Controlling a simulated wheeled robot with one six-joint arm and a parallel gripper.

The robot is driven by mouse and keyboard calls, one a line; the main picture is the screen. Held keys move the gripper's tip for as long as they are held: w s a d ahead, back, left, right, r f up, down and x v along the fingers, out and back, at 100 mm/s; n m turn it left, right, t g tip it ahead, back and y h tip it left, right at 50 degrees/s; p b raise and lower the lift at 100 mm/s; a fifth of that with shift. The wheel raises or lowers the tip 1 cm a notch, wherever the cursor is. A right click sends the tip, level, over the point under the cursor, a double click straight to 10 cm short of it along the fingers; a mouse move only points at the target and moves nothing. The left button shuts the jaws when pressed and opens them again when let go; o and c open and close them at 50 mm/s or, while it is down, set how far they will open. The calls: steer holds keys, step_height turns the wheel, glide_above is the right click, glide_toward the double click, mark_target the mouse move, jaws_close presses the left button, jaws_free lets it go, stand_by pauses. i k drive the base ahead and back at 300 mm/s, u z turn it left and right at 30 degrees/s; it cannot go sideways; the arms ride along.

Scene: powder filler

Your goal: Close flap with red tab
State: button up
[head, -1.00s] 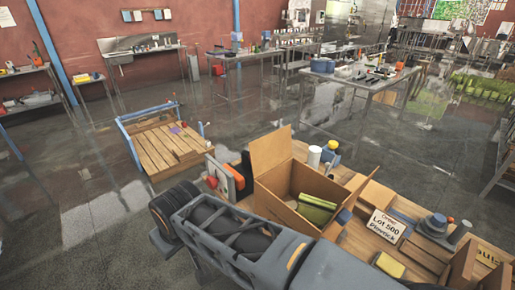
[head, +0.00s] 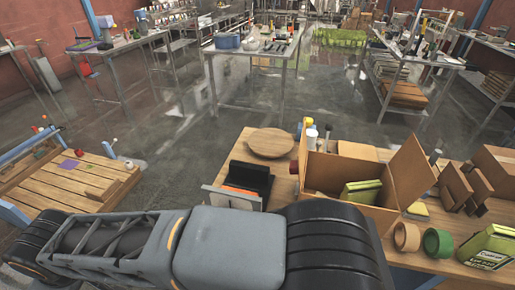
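An open cardboard box (head: 340,168) stands on the wooden workbench right of centre, with a green-yellow packet (head: 362,191) inside. A large flap (head: 411,170) stands raised at the box's right side. A narrow upright flap or wall (head: 302,158) shows at its left. I cannot make out a red tab on any flap for certain; the near side of the box is partly hidden by my arm. My arm's links cross the bottom of the view. My gripper is out of view.
A black holder with an orange-red item (head: 245,185) and a round wooden board (head: 270,143) lie left of the box. Brown (head: 406,237) and green (head: 437,243) tape rolls and a yellow-green container (head: 487,247) are at right. A low wooden platform (head: 70,180) stands at left, with open floor beyond.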

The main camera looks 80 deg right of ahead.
mark_target(296, 166)
steer(key=z, duration=0.1)
steer(key=i, duration=0.25)
steer(key=z, duration=3.6)
steer(key=k, duration=0.5)
steer(key=u, duration=0.95)
steer(key=i, duration=0.35)
steer(key=u, duration=0.7)
